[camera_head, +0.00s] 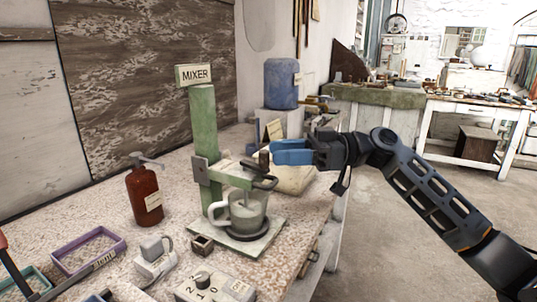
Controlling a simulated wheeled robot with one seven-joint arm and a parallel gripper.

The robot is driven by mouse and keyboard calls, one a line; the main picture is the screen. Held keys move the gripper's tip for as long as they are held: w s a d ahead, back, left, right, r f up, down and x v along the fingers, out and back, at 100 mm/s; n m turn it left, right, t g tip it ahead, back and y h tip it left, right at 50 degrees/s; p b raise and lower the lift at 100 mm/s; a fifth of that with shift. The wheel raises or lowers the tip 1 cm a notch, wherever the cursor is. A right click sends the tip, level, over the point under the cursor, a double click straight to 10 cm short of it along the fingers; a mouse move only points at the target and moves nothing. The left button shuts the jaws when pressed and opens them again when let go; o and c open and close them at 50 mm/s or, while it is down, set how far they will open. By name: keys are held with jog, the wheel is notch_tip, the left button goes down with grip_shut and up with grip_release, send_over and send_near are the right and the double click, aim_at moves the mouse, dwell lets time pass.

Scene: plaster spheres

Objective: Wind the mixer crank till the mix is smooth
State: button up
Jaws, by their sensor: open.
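The mixer (204,130) is a green post on a pale base, with a "MIXER" sign on top. A clear mug (247,212) with pale contents stands on its base under the green arm. The crank (263,180) is a dark bar with an upright knob at the top of the mixer arm, above the mug. My gripper (274,153), with blue fingers, is open just right of and slightly above the crank knob. I cannot tell whether the fingers touch it. The texture of the mix is too small to judge.
A red-brown pump bottle (144,192) stands left of the mixer. A purple tray (88,251), a small white device (153,258) and a dial box (215,287) lie in front. A blue container (281,84) stands behind. The table's right edge is near the mixer, with open floor beyond.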

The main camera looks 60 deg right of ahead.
jog(key=v, duration=0.3)
jog(key=shift+s+d, duration=0.15)
jog(key=shift+s, duration=0.1)
dwell(0.6)
